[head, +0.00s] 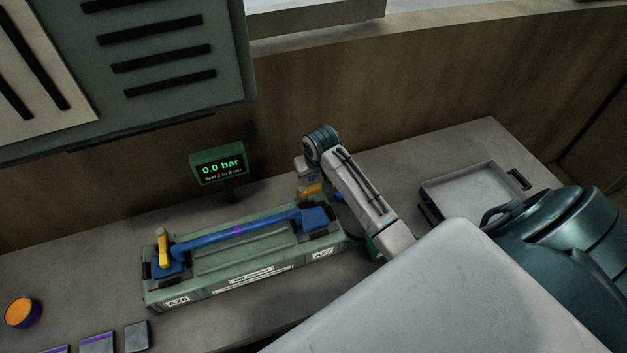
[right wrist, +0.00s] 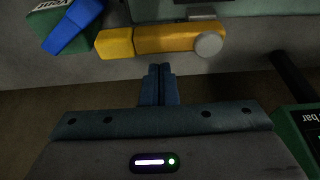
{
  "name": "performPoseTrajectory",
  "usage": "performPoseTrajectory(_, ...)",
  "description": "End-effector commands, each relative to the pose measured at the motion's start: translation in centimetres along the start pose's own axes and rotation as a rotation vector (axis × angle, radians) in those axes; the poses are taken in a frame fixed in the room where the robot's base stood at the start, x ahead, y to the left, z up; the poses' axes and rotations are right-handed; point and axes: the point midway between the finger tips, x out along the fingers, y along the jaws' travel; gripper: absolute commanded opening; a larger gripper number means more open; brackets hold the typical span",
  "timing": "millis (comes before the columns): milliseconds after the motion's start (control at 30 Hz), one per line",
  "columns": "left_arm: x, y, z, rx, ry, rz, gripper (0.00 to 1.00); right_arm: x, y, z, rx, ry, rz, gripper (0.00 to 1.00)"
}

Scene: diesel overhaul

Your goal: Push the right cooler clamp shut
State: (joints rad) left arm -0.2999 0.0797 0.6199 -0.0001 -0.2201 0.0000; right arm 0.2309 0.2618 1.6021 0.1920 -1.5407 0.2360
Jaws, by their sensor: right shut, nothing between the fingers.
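The oil cooler (head: 240,265) is a long green box on the bench with a blue pipe (head: 238,231) along its top. Its right clamp has a yellow lever (head: 312,190), partly hidden by my right arm in the head view. In the right wrist view the yellow lever (right wrist: 150,40) lies across the top, with a round grey end. The left clamp's yellow lever (head: 163,245) stands upright. My right gripper (head: 304,172) is shut and empty beside the right lever. In the wrist view its fingertips (right wrist: 160,70) point at the lever, slightly short of it in the picture.
A green gauge display (head: 220,167) reading 0.0 bar stands behind the cooler and edges into the wrist view (right wrist: 302,125). A pale tray (head: 470,190) lies at right. An orange-topped round container (head: 22,312) stands at far left. The bench behind the tray is clear.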

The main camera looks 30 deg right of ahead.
Motion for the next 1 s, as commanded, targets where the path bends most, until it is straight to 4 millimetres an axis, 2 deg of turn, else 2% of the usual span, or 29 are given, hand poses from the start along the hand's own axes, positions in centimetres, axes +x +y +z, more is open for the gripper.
performPoseTrajectory(1000, 1.0, 0.1, 0.1, 0.0, 0.0, 0.0, 0.42, 3.0, 0.0, 0.9, 0.0, 0.0, 0.0, 0.0)
